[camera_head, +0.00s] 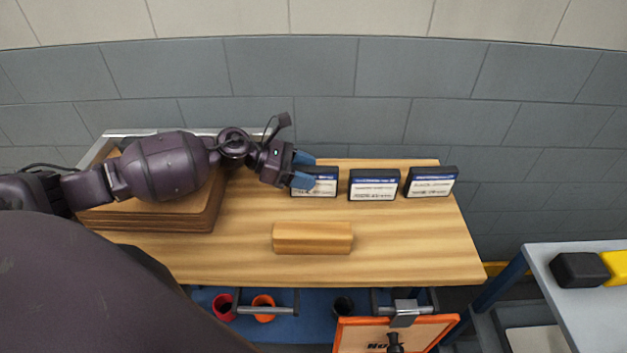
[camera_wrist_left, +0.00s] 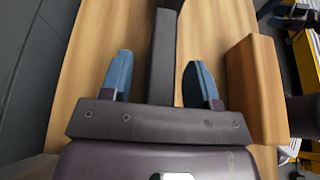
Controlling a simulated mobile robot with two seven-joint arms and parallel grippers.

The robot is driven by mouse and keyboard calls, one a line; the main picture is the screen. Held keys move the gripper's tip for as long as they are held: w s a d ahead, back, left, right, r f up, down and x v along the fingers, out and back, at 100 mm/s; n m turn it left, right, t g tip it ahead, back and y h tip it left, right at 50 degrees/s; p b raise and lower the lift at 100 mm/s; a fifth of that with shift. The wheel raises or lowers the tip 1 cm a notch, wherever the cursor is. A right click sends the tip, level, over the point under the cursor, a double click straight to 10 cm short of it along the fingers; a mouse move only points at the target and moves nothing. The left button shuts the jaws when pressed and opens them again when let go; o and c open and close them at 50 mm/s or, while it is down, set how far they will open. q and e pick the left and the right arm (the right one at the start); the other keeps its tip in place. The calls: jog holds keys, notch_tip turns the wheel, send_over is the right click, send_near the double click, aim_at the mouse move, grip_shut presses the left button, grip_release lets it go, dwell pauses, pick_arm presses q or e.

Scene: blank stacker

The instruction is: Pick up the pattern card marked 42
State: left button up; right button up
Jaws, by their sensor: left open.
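Three black pattern cards with white, blue-topped labels stand in a row at the table's back: a left card (camera_head: 319,183), a middle card (camera_head: 374,186) and a right card (camera_head: 431,182). Their label markings are too small to read, so I cannot tell which is 42. My left gripper (camera_head: 303,170) is open at the left card, its blue fingertips overlapping the card's left end. In the left wrist view, the dark top of the left card (camera_wrist_left: 163,55) runs between the open fingers of my left gripper (camera_wrist_left: 158,78), with visible gaps on both sides. My right gripper is not in view.
A wooden block (camera_head: 312,238) lies in front of the cards; it also shows in the wrist view (camera_wrist_left: 256,85). A brown wooden stack (camera_head: 160,215) is under my left arm. A grey wall (camera_head: 300,75) stands behind. The table's right front (camera_head: 420,250) is clear.

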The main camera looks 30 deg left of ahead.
pick_arm(q)
jog(key=c, duration=0.9)
grip_shut()
jog(key=shift+r, duration=0.15)
